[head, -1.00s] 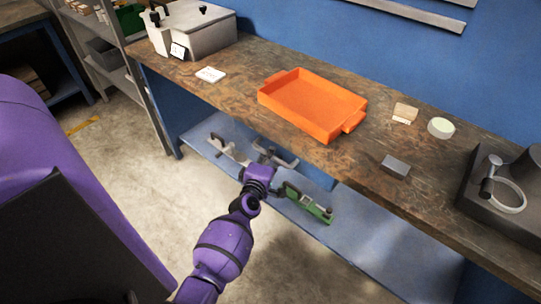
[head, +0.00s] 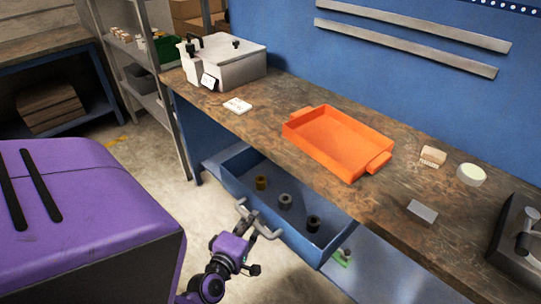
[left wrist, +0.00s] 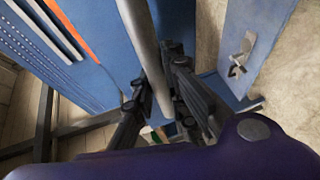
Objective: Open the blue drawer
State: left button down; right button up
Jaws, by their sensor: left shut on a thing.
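The blue drawer (head: 298,239) is pulled out from under the workbench, and its inside shows from above. Several small round pieces sit in it, such as a yellow-brown one (head: 261,183), a grey one (head: 285,201) and a dark one (head: 313,223). A grey bar handle (head: 268,233) is on the drawer's front. My left gripper (head: 246,238) is at this handle and shut on it. In the left wrist view the handle bar (left wrist: 146,45) runs between the fingers of my left gripper (left wrist: 163,82). My right gripper is in neither view.
A lower shelf (head: 375,275) with a green item (head: 342,258) lies below. Open floor (head: 160,150) is on the left.

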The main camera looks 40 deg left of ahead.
pick_arm(q)
jog(key=s+b, duration=0.1)
jog(key=s, duration=0.6)
jog(key=shift+s+a, duration=0.3)
jog(key=shift+s, duration=0.05)
jog(key=c, duration=1.9)
grip_release()
jog(key=shift+o, duration=0.8)
jog(key=v, duration=1.2)
